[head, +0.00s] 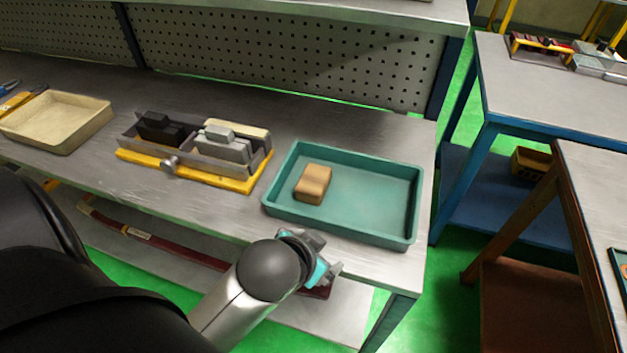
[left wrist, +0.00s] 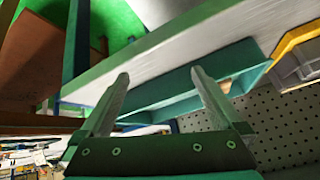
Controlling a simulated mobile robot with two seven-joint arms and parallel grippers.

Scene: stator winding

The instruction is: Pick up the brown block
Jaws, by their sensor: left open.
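The brown block (head: 313,183) lies in the left part of a teal tray (head: 340,232) on the workbench. My left gripper (head: 322,270) is in front of the tray's near edge, close to the bench's front edge, and apart from the block. In the left wrist view its two fingers (left wrist: 158,78) are spread with nothing between them. The teal tray (left wrist: 243,62) also shows beyond the fingers there, tilted in the picture. My right gripper is not in view.
A yellow-based fixture (head: 190,175) with dark and grey blocks stands left of the tray. A cream tray (head: 75,140) is further left. A perforated panel (head: 290,60) stands behind the bench. Blue-framed tables (head: 550,85) are to the right.

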